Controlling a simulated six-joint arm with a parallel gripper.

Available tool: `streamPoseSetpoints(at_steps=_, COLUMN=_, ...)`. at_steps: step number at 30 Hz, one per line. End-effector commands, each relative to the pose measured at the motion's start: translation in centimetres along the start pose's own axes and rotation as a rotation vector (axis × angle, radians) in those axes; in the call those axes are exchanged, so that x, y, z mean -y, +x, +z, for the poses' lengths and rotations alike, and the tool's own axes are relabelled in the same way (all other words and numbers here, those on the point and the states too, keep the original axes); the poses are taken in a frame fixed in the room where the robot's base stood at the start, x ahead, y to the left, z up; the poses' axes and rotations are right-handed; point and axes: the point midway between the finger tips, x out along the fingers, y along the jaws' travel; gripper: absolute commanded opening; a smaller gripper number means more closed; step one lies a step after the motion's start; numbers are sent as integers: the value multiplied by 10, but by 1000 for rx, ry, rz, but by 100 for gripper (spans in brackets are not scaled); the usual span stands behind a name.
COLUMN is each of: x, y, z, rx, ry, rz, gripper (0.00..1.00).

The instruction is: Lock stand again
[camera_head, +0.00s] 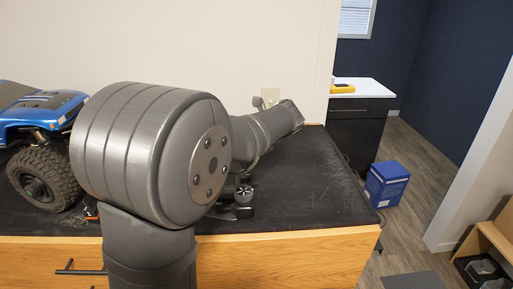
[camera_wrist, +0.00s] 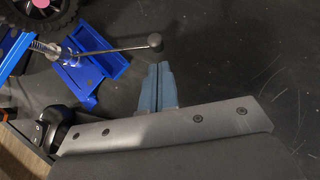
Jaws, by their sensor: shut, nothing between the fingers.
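In the wrist view, a blue stand (camera_wrist: 97,62) shows at upper left on the black work surface. A thin metal lever (camera_wrist: 105,49) runs right from a spring-like metal part on the stand and ends in a dark knob (camera_wrist: 155,41). My gripper (camera_wrist: 159,67) has pale blue fingers pressed together and empty. In the picture its tips sit just below the knob, with a small gap; the height difference cannot be told. In the head view, my arm hides the gripper and stand. The blue crawler (camera_head: 45,107) stands at the left.
A crawler wheel (camera_wrist: 35,12) is close to the stand at the wrist view's top left. A small dark object (camera_head: 243,196) sits near the table's front edge. The black tabletop (camera_head: 305,195) is clear on the right. A blue box (camera_head: 386,184) is on the floor beyond.

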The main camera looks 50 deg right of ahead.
Motion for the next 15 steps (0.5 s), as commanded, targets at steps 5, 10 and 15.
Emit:
streamPoseSetpoints(at_steps=5, x=0, y=9, z=9, rx=0, ry=1, rz=0, gripper=0)
streamPoseSetpoints(at_steps=10, x=0, y=10, z=10, rx=0, ry=1, rz=-1, gripper=0)
streamPoseSetpoints(at_steps=15, x=0, y=10, z=10, rx=0, ry=1, rz=0, gripper=0)
